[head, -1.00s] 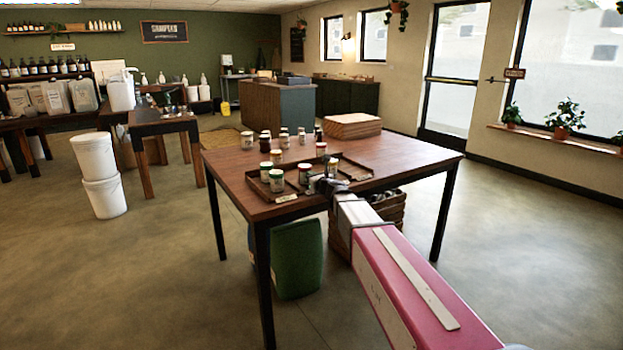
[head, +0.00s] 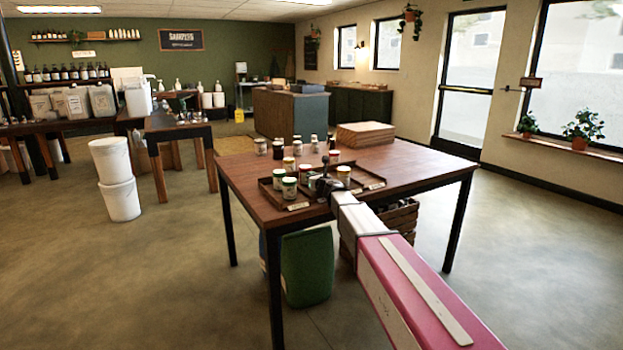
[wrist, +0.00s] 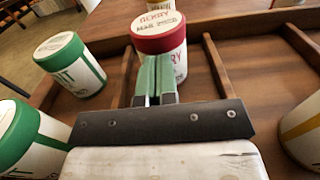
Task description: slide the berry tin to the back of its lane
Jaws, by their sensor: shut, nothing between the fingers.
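The berry tin (wrist: 160,42), white with a red lid and red lettering, stands upright in a tray lane in the wrist view. My gripper (wrist: 156,82) is shut and empty, its green fingers pointing at the tin's near side. The fingertips overlap the tin's lower part; I cannot tell whether they touch. Thin dividers flank the lane, the right divider (wrist: 214,66) showing clearly. The tin hides the lane's back end. In the head view my gripper (head: 324,186) is low over the tray (head: 268,191), which is on the brown table (head: 410,172).
A green-lidded tin (wrist: 70,63) stands left of the lane, with another green-lidded tin (wrist: 22,138) nearer. A yellow-banded tin (wrist: 302,135) is at the right edge. Several jars stand behind the tray, and a wooden box (head: 365,134) sits at the table's back.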

